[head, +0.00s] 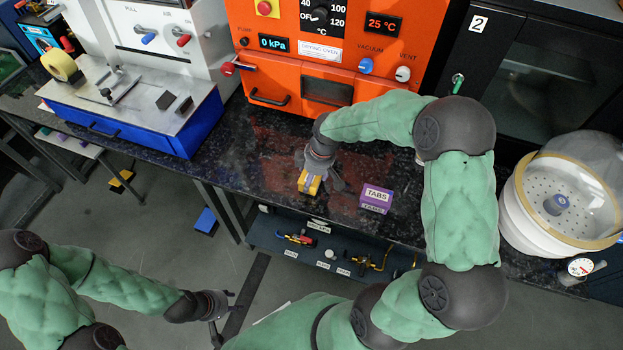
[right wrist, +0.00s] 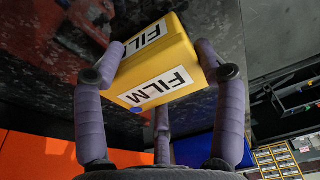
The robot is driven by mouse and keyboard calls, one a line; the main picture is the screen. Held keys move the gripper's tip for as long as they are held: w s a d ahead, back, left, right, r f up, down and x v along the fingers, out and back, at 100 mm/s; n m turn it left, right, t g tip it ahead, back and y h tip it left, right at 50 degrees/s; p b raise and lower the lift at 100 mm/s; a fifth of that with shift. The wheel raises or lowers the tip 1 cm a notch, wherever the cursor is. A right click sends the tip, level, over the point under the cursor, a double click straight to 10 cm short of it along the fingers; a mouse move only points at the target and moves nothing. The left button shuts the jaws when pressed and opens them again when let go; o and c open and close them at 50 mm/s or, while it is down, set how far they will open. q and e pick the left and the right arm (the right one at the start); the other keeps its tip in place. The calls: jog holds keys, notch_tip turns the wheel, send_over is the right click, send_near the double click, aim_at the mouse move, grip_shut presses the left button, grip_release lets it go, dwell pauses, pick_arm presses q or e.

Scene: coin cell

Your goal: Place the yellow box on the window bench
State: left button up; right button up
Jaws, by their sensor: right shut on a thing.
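The yellow box (head: 309,184), a carton marked FILM in the right wrist view (right wrist: 158,65), is held by my right gripper (head: 322,174). Its purple fingers press on opposite sides of the box. The box is over the front part of a dark speckled bench (head: 240,160), left of a purple TABS box (head: 376,198). I cannot tell whether the yellow box touches the bench top. No label shows whether this is the window bench. My left gripper (head: 224,312) is empty over the floor, fingers apart.
An orange drying oven (head: 320,50) stands at the back of the bench. A blue and white machine (head: 150,120) is at the left, a domed white vessel (head: 525,225) at the right. A lower shelf (head: 300,258) holds small parts.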

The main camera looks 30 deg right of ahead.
aim_at(319, 178)
jog(key=shift+f, duration=0.45)
jog(key=shift+r, duration=0.1)
jog(key=o, duration=1.5)
jog(key=shift+r, duration=0.1)
notch_tip(319, 178, up, 12)
jog(key=s+d+p, duration=0.1)
jog(key=p, duration=0.2)
jog(key=shift+s+d+f+p, duration=0.2)
jog(key=shift+s+d+p, duration=0.1)
jog(key=shift+s, duration=0.1)
